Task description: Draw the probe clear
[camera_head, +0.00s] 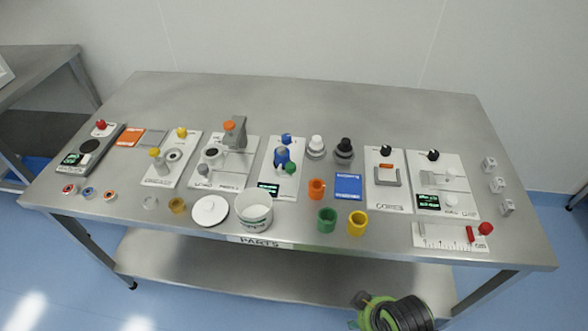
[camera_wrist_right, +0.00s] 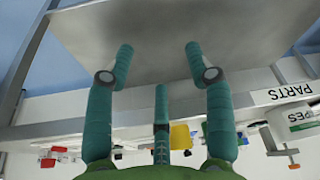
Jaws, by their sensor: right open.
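Several instrument stations stand on the steel table; I cannot tell for sure which part is the probe. One white station (camera_head: 430,170) at the right has a black knob, a lit display and a pale bar across it. Another station (camera_head: 270,180) near the middle carries a blue body with a green knob and a display. My right gripper (camera_head: 363,304) is low at the front of the table, below its front edge, away from all stations. In the right wrist view its teal fingers (camera_wrist_right: 159,50) are spread apart with nothing between them. My left gripper is not seen.
Green (camera_head: 327,219) and yellow (camera_head: 357,222) cups stand near the front edge. A white tub (camera_head: 253,216) and a ruler plate (camera_head: 450,238) with red knobs are also near the front. The back strip of the table (camera_head: 300,95) is clear. A lower shelf (camera_head: 240,268) lies below.

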